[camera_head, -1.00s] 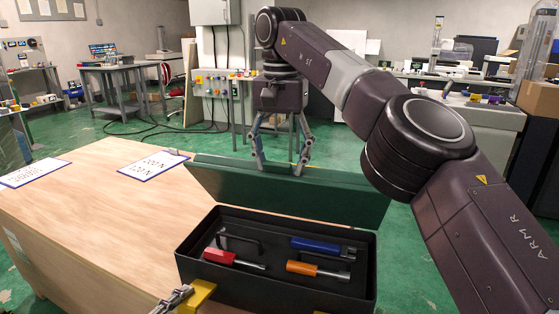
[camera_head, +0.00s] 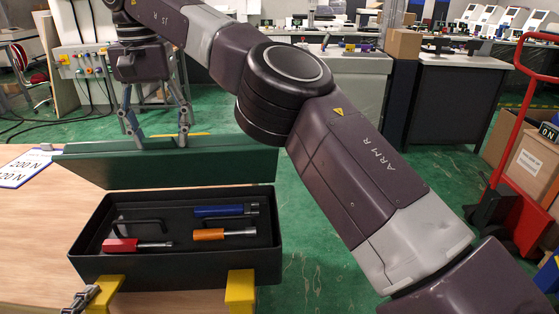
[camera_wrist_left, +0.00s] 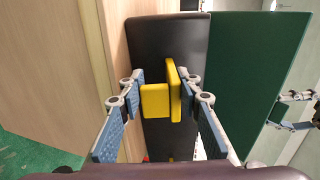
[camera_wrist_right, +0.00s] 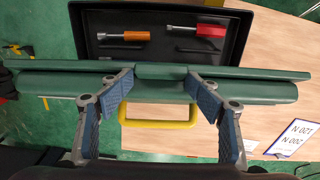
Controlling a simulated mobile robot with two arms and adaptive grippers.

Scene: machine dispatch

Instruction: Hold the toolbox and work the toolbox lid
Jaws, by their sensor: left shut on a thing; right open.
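The black toolbox (camera_head: 180,270) stands at the table's right edge with its green lid (camera_head: 170,168) raised at the back. Red, orange and blue-handled tools lie inside. Two yellow latches are on the front, one at the right (camera_head: 240,291). My left gripper (camera_head: 92,296) is at the left latch (camera_head: 108,291). In the left wrist view its fingers (camera_wrist_left: 163,95) are shut on this yellow latch. My right gripper (camera_head: 158,138) is open at the lid's outer edge. In the right wrist view its fingers (camera_wrist_right: 160,85) straddle the lid's yellow handle (camera_wrist_right: 160,123).
The wooden table (camera_head: 35,225) has a paper sign (camera_head: 22,167) left of the toolbox. A red hand truck (camera_head: 510,170) with a cardboard box (camera_head: 530,165) stands at the far right. Workbenches line the back.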

